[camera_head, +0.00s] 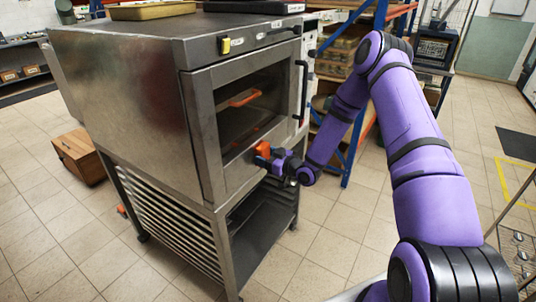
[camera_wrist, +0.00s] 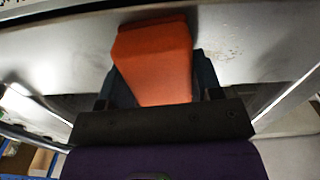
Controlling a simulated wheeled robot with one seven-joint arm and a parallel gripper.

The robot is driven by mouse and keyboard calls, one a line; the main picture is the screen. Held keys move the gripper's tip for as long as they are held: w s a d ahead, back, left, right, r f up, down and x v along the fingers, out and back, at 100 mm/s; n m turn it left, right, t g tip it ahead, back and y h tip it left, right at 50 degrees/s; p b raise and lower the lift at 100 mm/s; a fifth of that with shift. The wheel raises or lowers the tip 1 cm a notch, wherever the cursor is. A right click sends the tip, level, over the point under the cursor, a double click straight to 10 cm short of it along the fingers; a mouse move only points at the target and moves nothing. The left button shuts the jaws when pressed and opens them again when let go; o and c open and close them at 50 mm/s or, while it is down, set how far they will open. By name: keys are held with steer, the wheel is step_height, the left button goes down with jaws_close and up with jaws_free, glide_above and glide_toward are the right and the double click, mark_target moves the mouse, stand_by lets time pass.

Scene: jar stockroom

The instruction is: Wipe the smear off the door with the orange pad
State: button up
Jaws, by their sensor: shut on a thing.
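The orange pad (camera_head: 263,149) is held in my gripper (camera_head: 274,158) at the lower metal frame of the oven door (camera_head: 216,183). In the wrist view the orange pad (camera_wrist: 155,60) sits between the dark fingers of my gripper (camera_wrist: 155,88), its far end at the grey door surface (camera_wrist: 260,35). It looks to be against the door, but I cannot tell how firmly. Faint dark specks (camera_wrist: 228,52) show on the metal just right of the pad; they may be the smear. The pad hides the metal behind it. The door is shut.
The steel oven stands on a rack (camera_head: 170,225) with a lower shelf. A door handle (camera_head: 302,93) sticks out at the door's right. An orange thing (camera_head: 245,97) shows in the door window. A wooden box (camera_head: 80,157) lies left. The front floor (camera_head: 330,255) is clear.

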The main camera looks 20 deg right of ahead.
mark_target(244, 164)
steer(key=shift+s+a, duration=0.7)
steer(key=shift+a, duration=0.2)
steer(key=shift+s+a, duration=0.65)
steer(key=shift+a, duration=0.25)
steer(key=shift+s+a+r, duration=0.1)
steer(key=shift+s+a, duration=0.4)
steer(key=shift+a, duration=0.35)
steer(key=shift+s+a, duration=0.5)
steer(key=shift+a, duration=0.3)
steer(key=v, duration=0.6)
steer(key=shift+d, duration=0.15)
steer(key=shift+v, duration=1.4)
